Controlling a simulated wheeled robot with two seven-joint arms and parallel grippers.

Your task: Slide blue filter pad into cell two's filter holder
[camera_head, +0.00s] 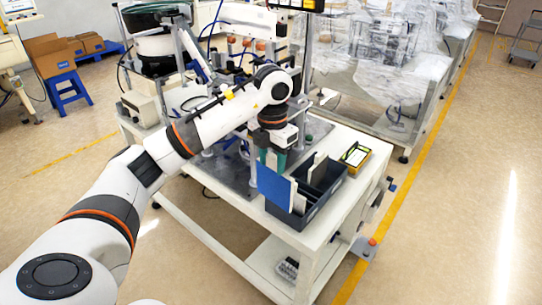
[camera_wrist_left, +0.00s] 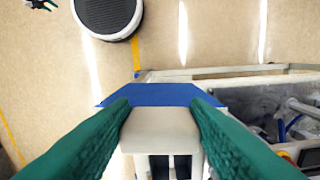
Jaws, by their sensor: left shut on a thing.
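The blue filter pad (camera_head: 273,189) hangs upright below my left gripper (camera_head: 273,160), at the left side of the dark bin in the head view. In the left wrist view my green left fingertips (camera_wrist_left: 160,105) are shut on a whitish block (camera_wrist_left: 162,125) with the blue pad (camera_wrist_left: 155,95) showing as a wide band beyond it. The pad's lower part overlaps the bin's wall in the head view, and I cannot tell whether it touches the bin. Cell two's filter holder cannot be made out. My right gripper is out of view.
The dark divided bin (camera_head: 309,211) holds white upright panels (camera_head: 318,168) and stands on the white cart's corner (camera_head: 345,205). A yellow device (camera_head: 355,155) lies beside it. Open floor lies to the right.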

